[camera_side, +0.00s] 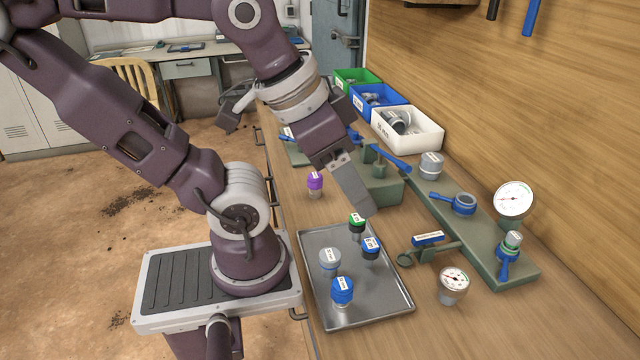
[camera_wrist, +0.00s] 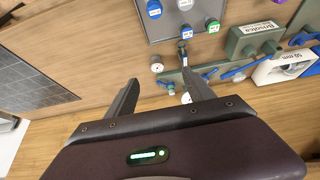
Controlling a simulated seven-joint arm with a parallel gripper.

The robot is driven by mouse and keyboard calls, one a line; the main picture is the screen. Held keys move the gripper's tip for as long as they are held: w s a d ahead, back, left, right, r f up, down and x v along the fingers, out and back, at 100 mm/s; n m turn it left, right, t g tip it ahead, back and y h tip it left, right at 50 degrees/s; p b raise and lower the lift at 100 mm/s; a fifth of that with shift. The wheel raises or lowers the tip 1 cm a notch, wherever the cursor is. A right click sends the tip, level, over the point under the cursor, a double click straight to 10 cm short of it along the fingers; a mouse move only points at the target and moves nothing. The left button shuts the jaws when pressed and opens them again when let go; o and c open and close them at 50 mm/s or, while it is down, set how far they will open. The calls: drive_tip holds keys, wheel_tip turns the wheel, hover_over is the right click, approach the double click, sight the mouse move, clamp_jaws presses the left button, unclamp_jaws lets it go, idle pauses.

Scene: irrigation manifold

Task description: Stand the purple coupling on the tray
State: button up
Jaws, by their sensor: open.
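In the wrist view the fingers (camera_wrist: 163,88) are spread wide.
The tray holds a green-topped coupling (camera_side: 357,221), a grey one (camera_side: 329,261) and blue ones (camera_side: 342,290). A gauge (camera_side: 453,283) and a blue-handled valve (camera_side: 428,240) stand right of it. The green manifold (camera_side: 480,237) and bins (camera_side: 408,130) lie further along the wall.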

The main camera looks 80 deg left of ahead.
drive_tip(key=w+a+f+n+g, duration=0.1)
drive_tip(key=w+a+n+g, duration=0.1)
drive_tip(key=w+a+n, duration=0.5)
drive_tip(key=n+g, duration=0.4)
drive_tip(key=n, duration=0.7)
hover_over(315, 175)
drive_tip(key=f, duration=1.5)
drive_tip(key=shift+s+a+f, duration=0.15)
drive_tip(key=shift+a+f, duration=0.1)
drive_tip(key=shift+f, duration=0.15)
drive_tip(key=f, duration=0.6)
drive_tip(key=shift+d+f, duration=0.25)
drive_tip(key=shift+f, duration=0.15)
clamp_jaws()
